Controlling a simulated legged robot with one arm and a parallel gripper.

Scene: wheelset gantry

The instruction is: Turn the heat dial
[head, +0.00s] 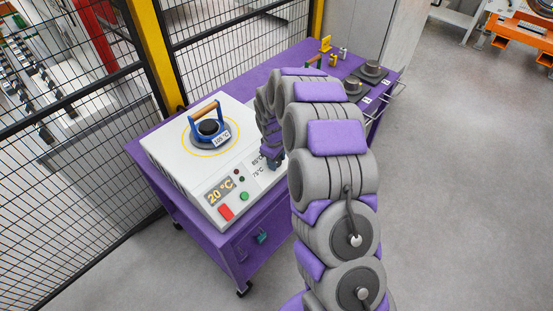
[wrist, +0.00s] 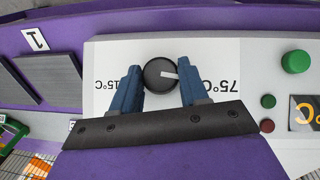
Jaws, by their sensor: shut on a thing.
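The heat dial (wrist: 159,73) is a round black knob with a white pointer mark on a white panel. In the wrist view the mark points right, towards the upside-down "75°C" label (wrist: 232,82). In the head view my gripper (head: 272,154) is at the right side of the white heater box (head: 165,150), and my arm hides the dial.
The heater's display (head: 221,191) reads 20 °C, beside a red button (head: 226,212) and a green button (head: 244,196). A blue holder with a wooden handle (head: 205,110) stands on top. The purple bench (head: 150,150) meets a mesh fence (head: 80,130); the floor at right is clear.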

